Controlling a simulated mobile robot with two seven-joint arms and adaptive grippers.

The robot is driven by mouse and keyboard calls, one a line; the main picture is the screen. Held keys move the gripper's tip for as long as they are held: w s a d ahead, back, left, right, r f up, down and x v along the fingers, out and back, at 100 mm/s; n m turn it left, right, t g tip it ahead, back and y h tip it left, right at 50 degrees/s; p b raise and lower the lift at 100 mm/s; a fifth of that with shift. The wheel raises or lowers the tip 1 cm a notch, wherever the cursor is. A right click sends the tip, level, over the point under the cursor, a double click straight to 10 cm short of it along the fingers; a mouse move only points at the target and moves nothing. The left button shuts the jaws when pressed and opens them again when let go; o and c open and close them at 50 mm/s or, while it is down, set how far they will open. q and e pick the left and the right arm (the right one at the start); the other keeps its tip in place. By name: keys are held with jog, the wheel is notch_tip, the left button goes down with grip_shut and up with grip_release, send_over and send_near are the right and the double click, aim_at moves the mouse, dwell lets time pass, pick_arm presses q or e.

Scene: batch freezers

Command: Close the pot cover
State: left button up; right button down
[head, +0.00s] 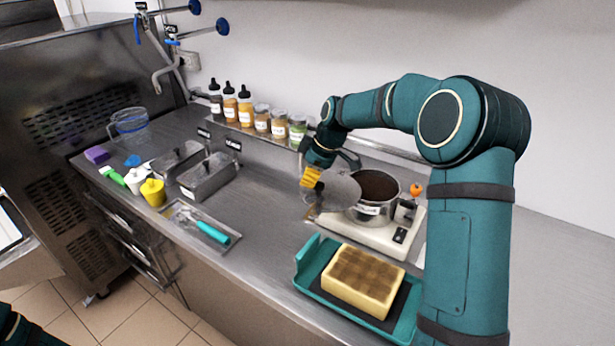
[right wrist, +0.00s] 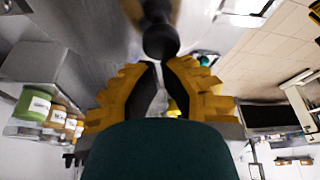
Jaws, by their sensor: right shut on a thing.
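The pot (head: 372,209) is a steel pot on a white hot plate at the right of the counter. It is open at the top and dark brown inside. The pot cover (head: 340,190), a round grey lid, is held tilted at the pot's left side, in front of its left edge. My right gripper (head: 311,178), with yellow fingers, is shut on the cover's dark knob (right wrist: 159,40), which shows between the fingers in the right wrist view (right wrist: 160,72). I cannot tell whether the cover touches the pot. My left gripper is not in view.
A teal tray (head: 308,262) with a brown-topped block stands in front of the hot plate (head: 372,232). Several bottles and jars (head: 245,108) line the back shelf. Metal bins (head: 208,178) and a small tray (head: 200,232) stand left. Counter between is clear.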

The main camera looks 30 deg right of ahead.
aim_at(334, 203)
jog(key=shift+s+d+n, duration=0.35)
jog(key=shift+s+n, duration=0.25)
jog(key=shift+s, duration=0.15)
jog(key=s+d+n, duration=0.1)
jog(key=n, duration=0.1)
jog(key=s+d+n+g, duration=0.1)
jog(key=s+d+n, duration=0.1)
jog(key=s+d+n+g+y, duration=0.1)
jog(key=s+n, duration=0.1)
jog(key=shift+s+d+p, duration=0.15)
jog(key=shift+s+p, duration=0.1)
jog(key=shift+p, duration=0.05)
jog(key=d+n+p, duration=0.1)
jog(key=d+n, duration=0.1)
jog(key=s+d+n+g+p, duration=0.1)
jog(key=d+n, duration=0.1)
jog(key=s+d+n+g+p, duration=0.1)
jog(key=d+n, duration=0.1)
jog(key=shift+s+d+r, duration=0.1)
jog(key=shift+s+d, duration=0.15)
jog(key=shift+d, duration=0.05)
pick_arm(q)
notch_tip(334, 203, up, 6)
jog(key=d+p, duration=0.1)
jog(key=p, duration=0.1)
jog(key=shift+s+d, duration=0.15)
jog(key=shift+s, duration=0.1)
pick_arm(e)
jog(key=shift+d, duration=1.45)
jog(key=shift+w, duration=0.1)
